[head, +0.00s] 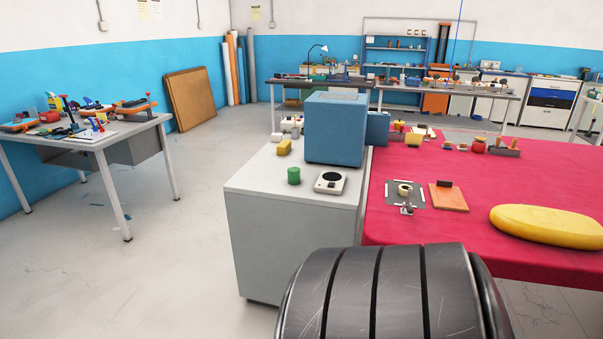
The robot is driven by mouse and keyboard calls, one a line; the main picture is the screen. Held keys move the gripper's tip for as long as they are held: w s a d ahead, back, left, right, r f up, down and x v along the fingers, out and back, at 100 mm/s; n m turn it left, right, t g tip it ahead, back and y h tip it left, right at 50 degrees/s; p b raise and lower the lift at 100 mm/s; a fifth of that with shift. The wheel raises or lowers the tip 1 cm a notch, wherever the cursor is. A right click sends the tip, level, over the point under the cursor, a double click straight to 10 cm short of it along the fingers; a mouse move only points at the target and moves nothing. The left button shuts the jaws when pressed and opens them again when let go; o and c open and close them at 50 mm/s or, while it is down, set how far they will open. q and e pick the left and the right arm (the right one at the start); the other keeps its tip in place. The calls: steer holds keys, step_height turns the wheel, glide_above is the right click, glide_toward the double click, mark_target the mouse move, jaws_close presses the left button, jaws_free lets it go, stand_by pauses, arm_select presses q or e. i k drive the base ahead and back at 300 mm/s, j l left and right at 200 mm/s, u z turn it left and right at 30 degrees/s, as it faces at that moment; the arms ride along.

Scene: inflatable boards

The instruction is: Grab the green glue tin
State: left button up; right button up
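A small green tin (294,176), which looks like the glue tin, stands upright on the top of the grey cabinet (262,187), near its middle. It is just left of a small white scale-like device (331,182) with a dark round centre. Nothing covers the tin. Neither of my grippers shows in the head view.
A blue box-shaped machine (335,130) stands behind the tin, and a yellow block (284,147) lies behind it to the left. A red-topped table (460,175) adjoins on the right, with a yellow inflatable (547,226). Open floor (185,240) lies left of the cabinet.

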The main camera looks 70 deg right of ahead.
mark_target(293, 172)
steer(key=z, duration=0.5)
steer(key=j+z, duration=0.1)
steer(key=z, duration=0.85)
steer(key=j+z, duration=0.15)
steer(key=z, duration=0.8)
steer(key=i+j, duration=0.05)
